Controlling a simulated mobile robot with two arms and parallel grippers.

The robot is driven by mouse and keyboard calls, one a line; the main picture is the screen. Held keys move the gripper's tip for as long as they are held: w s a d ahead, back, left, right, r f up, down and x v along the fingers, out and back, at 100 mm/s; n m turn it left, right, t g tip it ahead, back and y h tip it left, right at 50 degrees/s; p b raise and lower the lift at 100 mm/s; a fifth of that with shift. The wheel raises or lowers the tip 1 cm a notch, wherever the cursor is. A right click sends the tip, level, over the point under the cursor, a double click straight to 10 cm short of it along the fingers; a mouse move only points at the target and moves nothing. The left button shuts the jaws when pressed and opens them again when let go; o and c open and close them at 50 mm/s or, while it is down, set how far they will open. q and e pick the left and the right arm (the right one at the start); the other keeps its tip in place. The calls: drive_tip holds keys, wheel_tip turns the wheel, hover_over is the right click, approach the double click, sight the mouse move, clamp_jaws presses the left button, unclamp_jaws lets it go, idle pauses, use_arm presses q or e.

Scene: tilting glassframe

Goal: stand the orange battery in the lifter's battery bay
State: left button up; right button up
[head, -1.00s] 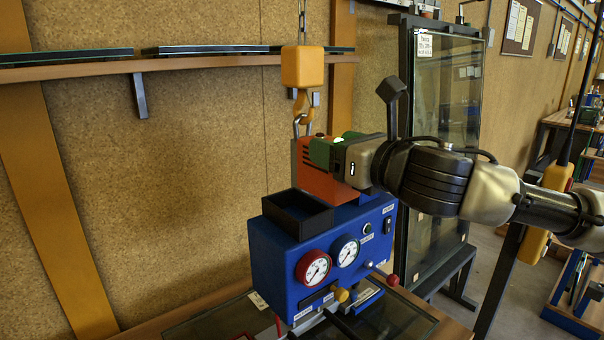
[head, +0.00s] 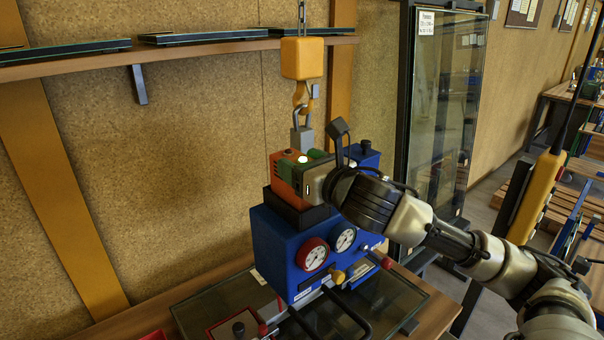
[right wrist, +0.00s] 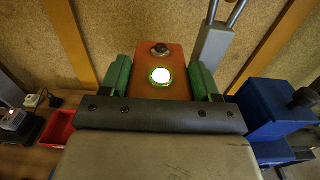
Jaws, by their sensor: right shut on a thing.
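The orange battery (head: 281,168) is upright in my right gripper (head: 308,162), directly over the black open-topped bay (head: 287,213) on the blue lifter (head: 277,246). Its lower end meets the bay's rim in the head view; how far it reaches inside is hidden. In the right wrist view the battery (right wrist: 160,88), with a lit green-ringed button, sits between the green finger pads of my right gripper (right wrist: 162,82), which is shut on it. My left gripper is not in view.
A yellow hoist hook block (head: 302,58) hangs on a chain just behind the battery, with a grey shackle below it. The lifter has gauges and levers in front and stands over a glass pane (head: 395,301). A shelf (head: 200,47) with dark panes runs behind.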

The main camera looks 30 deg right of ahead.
drive_tip(key=shift+f, duration=1.2)
drive_tip(key=o, duration=1)
drive_tip(key=shift+f, duration=0.25)
drive_tip(key=o, duration=0.5)
drive_tip(key=shift+c, duration=0.2)
drive_tip(key=shift+r, duration=0.1)
